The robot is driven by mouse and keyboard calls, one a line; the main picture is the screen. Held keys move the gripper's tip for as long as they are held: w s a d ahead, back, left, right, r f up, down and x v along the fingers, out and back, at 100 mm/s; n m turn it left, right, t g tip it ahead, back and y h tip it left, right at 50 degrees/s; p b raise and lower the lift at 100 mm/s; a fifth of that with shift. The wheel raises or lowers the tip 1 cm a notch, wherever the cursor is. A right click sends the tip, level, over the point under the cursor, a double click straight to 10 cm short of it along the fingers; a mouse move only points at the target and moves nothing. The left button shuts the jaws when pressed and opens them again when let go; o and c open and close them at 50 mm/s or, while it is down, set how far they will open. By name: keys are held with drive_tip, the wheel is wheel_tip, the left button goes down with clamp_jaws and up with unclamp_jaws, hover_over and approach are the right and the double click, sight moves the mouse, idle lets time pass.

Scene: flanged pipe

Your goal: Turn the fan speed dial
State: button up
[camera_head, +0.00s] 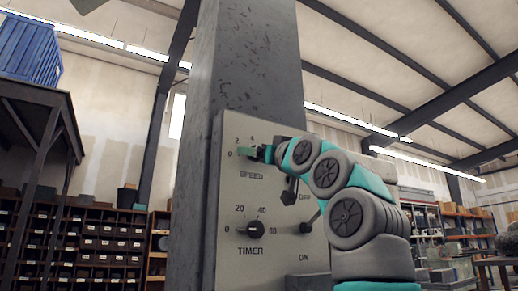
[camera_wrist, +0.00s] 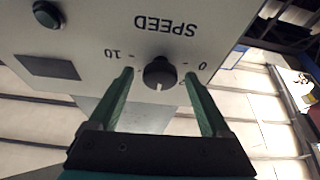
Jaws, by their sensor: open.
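The fan speed dial (camera_wrist: 160,73) is a round black knob with a white mark, below the upside-down word SPEED in the wrist view. Its mark points toward the bottom of that picture, away from the word, between the 0 and the 10. My gripper (camera_wrist: 158,78) is open, with one green finger on each side of the dial. Gaps show between the fingers and the knob. In the head view my gripper (camera_head: 250,153) is at the SPEED scale, and it and my arm hide the dial.
Below SPEED is a black TIMER knob (camera_head: 249,229). A lever (camera_head: 308,226) with OFF and ON labels is to its right, near my arm. Shelves (camera_head: 100,235) stand behind.

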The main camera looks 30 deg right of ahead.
drive_tip(key=shift+c, duration=0.3)
clamp_jaws()
idle(0.3)
